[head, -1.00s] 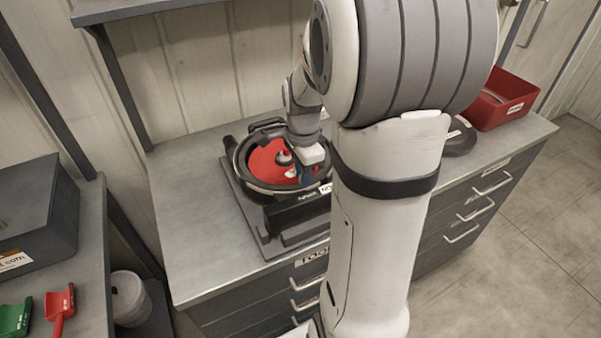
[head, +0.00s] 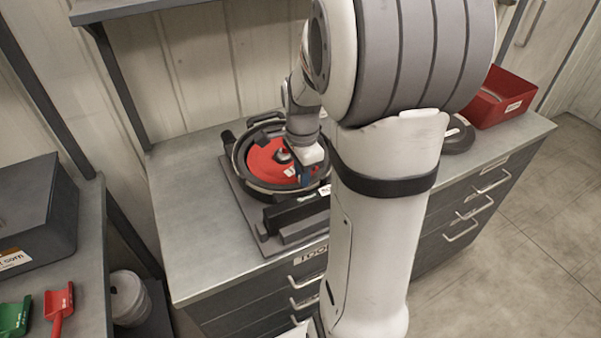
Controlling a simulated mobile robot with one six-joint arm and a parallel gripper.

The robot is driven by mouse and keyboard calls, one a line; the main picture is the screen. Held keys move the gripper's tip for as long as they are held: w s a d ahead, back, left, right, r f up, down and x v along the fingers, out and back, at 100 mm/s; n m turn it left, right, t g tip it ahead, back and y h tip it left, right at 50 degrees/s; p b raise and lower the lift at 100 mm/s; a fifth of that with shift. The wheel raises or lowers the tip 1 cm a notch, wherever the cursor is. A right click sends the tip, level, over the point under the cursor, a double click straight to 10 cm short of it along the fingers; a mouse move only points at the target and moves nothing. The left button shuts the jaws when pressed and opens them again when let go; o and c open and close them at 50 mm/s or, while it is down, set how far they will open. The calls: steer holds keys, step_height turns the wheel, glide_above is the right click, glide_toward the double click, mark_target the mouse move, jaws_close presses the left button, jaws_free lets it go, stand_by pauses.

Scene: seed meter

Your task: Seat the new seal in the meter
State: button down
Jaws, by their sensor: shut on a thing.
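The meter (head: 239,163) is a round black housing with a light rim on a dark base plate on the bench. A red disc (head: 262,160) lies within its rim, with a grey hub (head: 282,156) and a small pale label. My gripper (head: 304,178) points down at the disc's right side, its blue fingertips low by the disc's edge. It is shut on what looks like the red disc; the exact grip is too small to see. My arm hides the meter's right edge. I cannot tell which part is the new seal or whether it sits flush.
A red bin (head: 505,104) with a grey item inside stands at the bench's far right, near a dark round object (head: 459,138). A dark box (head: 35,210) and red and green scoops (head: 59,306) are on the left bench. The front left of the meter bench is clear.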

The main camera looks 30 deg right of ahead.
steer(key=shift+a+f, duration=0.1)
steer(key=shift+f, duration=0.35)
steer(key=c, duration=1.8)
jaws_free()
steer(key=o, duration=0.5)
steer(key=shift+w+f, duration=0.1)
steer(key=shift+w, duration=0.05)
steer(key=shift+c, duration=0.3)
steer(key=shift+w+r+p, duration=0.1)
steer(key=shift+r+p, duration=1.45)
steer(key=shift+r, duration=0.6)
step_height(320, 180, up, 6)
steer(key=p, duration=0.4)
steer(key=shift+f, duration=0.15)
